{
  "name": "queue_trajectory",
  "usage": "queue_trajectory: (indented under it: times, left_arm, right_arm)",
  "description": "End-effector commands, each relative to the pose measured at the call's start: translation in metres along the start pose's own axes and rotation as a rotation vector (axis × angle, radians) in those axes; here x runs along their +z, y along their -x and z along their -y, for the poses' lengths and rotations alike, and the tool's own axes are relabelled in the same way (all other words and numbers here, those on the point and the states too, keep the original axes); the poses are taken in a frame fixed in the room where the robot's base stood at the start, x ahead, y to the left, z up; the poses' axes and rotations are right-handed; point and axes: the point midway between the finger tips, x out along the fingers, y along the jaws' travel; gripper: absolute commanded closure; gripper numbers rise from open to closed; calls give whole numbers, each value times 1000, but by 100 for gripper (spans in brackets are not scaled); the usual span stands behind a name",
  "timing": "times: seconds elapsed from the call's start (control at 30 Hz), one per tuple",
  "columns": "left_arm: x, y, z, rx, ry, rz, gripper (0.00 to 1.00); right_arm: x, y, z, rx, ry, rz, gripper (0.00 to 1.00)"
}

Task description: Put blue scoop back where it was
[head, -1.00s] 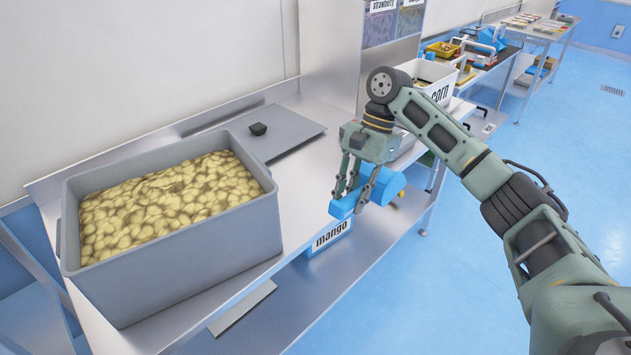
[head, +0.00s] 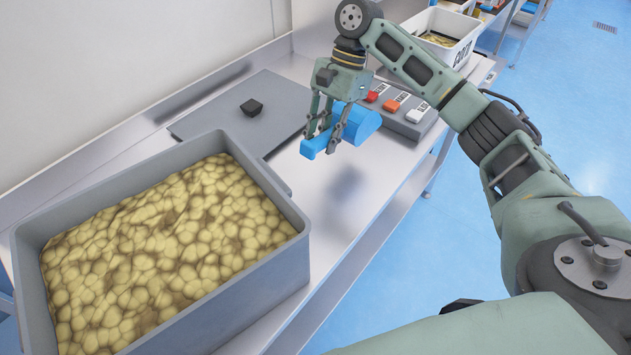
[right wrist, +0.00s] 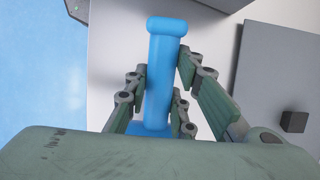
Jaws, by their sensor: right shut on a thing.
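The blue scoop (head: 356,122) is held by my right gripper (head: 328,140) above the steel table, right of the grey lid. A shadow lies on the table below it. In the right wrist view, the scoop's handle (right wrist: 166,75) stands between the fingers of the right gripper (right wrist: 163,100), and the scoop's bowl is mostly hidden behind the wrist. My left gripper is not in view.
A grey bin (head: 290,265) full of yellowish pieces stands at the front left. A flat grey lid (head: 215,125) with a black knob lies behind it. A button box (head: 405,125) is right of the scoop, and a white corn bin (head: 462,55) is farther back. Bare table lies beneath the scoop.

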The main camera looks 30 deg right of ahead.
Motion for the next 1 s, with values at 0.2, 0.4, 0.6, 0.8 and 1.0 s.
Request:
queue_trajectory:
  times: [0.2, 0.4, 0.6, 0.8, 1.0]
  left_arm:
    - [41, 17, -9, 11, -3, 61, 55]
    - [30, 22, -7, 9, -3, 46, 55]
    - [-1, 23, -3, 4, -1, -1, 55]
    - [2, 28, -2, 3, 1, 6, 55]
    - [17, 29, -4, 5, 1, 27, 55]
  right_arm:
    - [36, -46, -16, 5, 6, 2, 100]
    - [59, -78, -25, 2, 2, 1, 100]
    - [63, -90, -27, 0, 0, 2, 100]
    - [53, -114, -28, 3, -1, 2, 100]
    - [49, -124, -27, -2, 2, 0, 100]
